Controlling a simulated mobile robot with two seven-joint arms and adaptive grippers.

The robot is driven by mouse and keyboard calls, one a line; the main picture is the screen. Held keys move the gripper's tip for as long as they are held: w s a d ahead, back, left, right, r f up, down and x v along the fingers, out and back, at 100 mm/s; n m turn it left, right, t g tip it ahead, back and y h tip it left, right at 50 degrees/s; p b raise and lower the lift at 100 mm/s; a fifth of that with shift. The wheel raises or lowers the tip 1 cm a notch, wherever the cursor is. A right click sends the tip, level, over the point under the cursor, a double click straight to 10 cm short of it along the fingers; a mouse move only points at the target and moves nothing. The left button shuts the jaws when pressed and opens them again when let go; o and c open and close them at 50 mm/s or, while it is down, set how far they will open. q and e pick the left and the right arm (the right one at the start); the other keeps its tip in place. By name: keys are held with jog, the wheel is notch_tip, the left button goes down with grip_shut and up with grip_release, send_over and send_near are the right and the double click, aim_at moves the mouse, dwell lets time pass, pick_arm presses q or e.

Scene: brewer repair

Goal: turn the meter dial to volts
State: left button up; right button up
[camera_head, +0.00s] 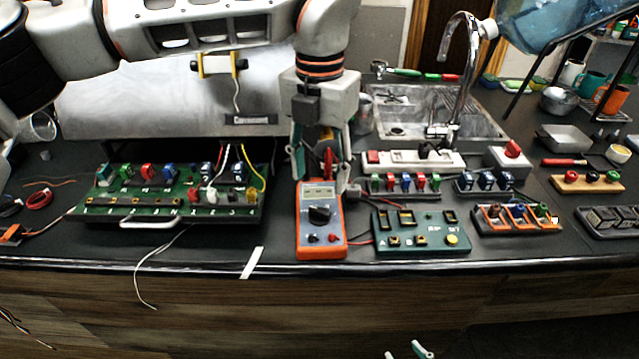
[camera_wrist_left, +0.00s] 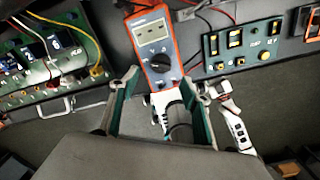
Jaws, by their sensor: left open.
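The orange multimeter (camera_head: 308,249) lies on the dark bench top near its front edge. Its black dial (camera_head: 320,214) sits mid-face below a grey display; the dial marks are too small to read. My left gripper (camera_head: 322,172) is open, pointing down over the meter's upper end. In the left wrist view the meter (camera_wrist_left: 146,27) and its dial (camera_wrist_left: 159,60) show beyond the open fingers (camera_wrist_left: 163,85), with nothing held. Only the fingertips of my right gripper (camera_head: 406,351) show at the bottom edge, apart and empty, below the bench front.
A green terminal board (camera_head: 175,183) with wires stands left of the meter. A green socket panel (camera_head: 420,237) is close on its right, joined by leads. A power strip (camera_head: 410,160), switch blocks and a sink (camera_head: 400,115) lie behind. The bench's front edge is close.

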aim_at(320, 210)
pick_arm(q)
jog(key=shift+s+f, duration=0.15)
jog(key=shift+f, duration=0.2)
notch_tip(320, 210, down, 7)
jog(key=shift+s, duration=0.1)
jog(key=c, duration=1.1)
